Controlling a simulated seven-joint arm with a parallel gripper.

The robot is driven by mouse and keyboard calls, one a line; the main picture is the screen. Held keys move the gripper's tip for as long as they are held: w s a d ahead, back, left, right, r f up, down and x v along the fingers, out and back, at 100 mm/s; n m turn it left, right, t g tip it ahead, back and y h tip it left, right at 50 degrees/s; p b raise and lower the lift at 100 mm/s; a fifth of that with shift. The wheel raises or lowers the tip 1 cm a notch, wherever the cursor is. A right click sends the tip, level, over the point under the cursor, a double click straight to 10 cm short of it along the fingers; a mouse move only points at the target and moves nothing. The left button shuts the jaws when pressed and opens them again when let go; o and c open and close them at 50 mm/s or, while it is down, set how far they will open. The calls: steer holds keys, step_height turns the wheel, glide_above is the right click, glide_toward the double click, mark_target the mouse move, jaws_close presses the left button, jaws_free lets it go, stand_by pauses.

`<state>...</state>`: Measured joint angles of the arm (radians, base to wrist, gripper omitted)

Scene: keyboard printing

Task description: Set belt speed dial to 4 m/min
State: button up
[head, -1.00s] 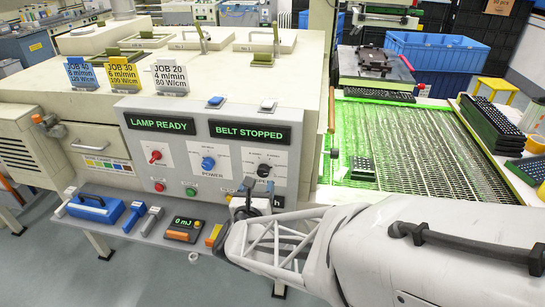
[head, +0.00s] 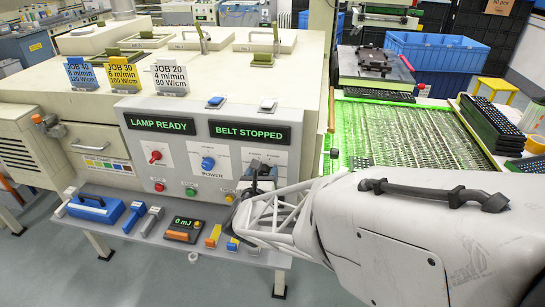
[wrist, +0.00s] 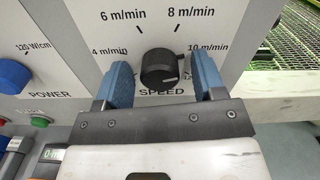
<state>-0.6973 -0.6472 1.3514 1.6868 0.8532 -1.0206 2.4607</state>
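The black belt speed dial (wrist: 158,67) sits on the white panel above the word SPEED in the wrist view. Labels read 4 m/min at its left, 6 and 8 above, and 10 at its right. A pale mark shows on the knob's lower right, on the 10 m/min side. My gripper (wrist: 162,76) is open, with one blue-padded finger on each side of the dial and visible gaps to it. The display (head: 249,132) reads BELT STOPPED.
The blue POWER knob (head: 208,163) and red lamp switch (head: 155,157) are left of the dial. Green (head: 191,191) and red buttons lie below them. Tools and a meter (head: 184,229) rest on the front shelf. The mesh conveyor (head: 410,135) is at right.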

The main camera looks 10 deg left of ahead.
steer(key=c, duration=0.9)
